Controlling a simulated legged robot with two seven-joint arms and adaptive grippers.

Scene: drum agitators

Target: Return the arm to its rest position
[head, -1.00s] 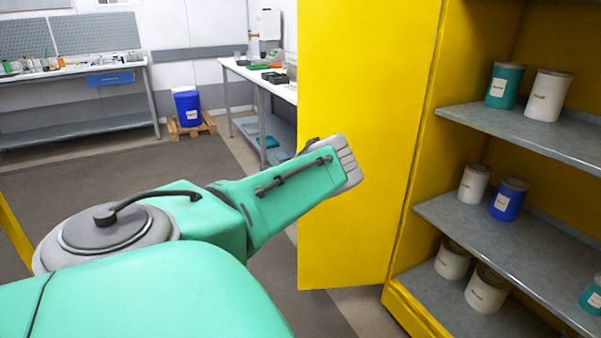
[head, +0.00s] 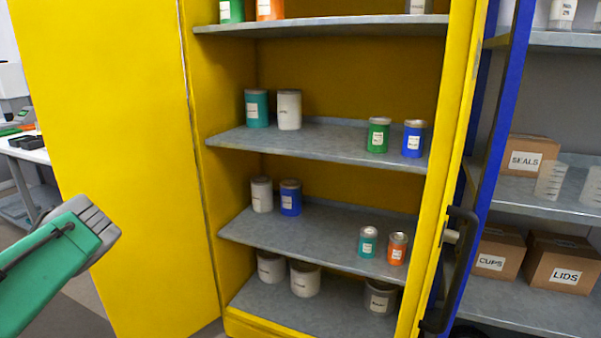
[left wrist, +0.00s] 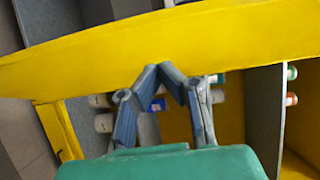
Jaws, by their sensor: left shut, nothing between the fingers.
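My left arm (head: 50,255) is green with a grey end and comes in from the left in the head view, in front of the open yellow cabinet door (head: 110,130). My left gripper's fingers do not show clearly in the head view. In the left wrist view, the left gripper (left wrist: 158,70) has its fingertips together, shut and empty, and the yellow door edge (left wrist: 230,35) lies beyond them. My right gripper is not in view.
The open yellow cabinet holds several cans on grey shelves (head: 290,232). To its right, a blue-framed rack (head: 495,150) holds boxes marked SEALS (head: 530,160), CUPS (head: 497,255) and LIDS (head: 562,265). A white bench (head: 30,152) stands at far left.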

